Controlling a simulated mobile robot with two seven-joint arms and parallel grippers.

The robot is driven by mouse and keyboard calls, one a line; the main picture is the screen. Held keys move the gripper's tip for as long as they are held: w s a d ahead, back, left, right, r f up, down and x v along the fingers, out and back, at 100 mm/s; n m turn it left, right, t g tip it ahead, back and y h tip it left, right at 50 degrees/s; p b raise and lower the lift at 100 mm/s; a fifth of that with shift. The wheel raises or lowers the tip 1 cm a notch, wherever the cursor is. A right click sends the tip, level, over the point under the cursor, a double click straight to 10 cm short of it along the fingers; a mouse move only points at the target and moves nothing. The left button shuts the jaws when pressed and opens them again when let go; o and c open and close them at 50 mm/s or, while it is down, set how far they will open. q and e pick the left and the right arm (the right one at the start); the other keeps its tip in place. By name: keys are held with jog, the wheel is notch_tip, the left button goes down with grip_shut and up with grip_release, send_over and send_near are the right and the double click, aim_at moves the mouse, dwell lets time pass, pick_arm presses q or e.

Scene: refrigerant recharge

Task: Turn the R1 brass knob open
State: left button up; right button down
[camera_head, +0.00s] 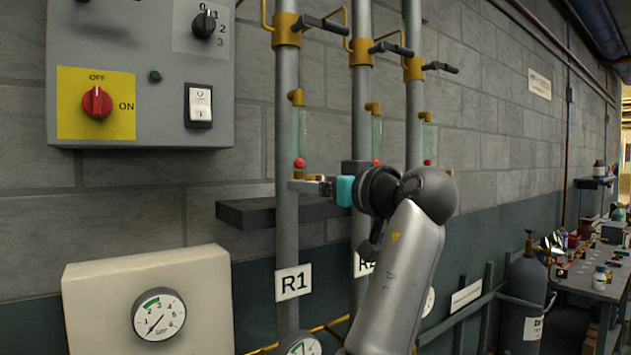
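The R1 pipe (287,232) is the leftmost of three grey vertical pipes, marked by a white R1 label (293,282). On it are a brass valve with a black lever (319,24), a brass fitting (296,97), and a sight glass (299,130) with a red ball (299,163). A small brass piece (299,175), perhaps the knob, shows just below the ball. My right gripper (303,184) comes in from the lower right, pointing left, with its fingertips at this piece. The fingers overlap it, so contact and opening cannot be told. My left gripper is out of view.
A grey control box (150,110) with a red switch hangs upper left. A dark ledge (250,212) juts out beside the R1 pipe. A beige gauge box (80,310) stands lower left. A gas cylinder (525,285) and a cluttered bench (607,290) are at right.

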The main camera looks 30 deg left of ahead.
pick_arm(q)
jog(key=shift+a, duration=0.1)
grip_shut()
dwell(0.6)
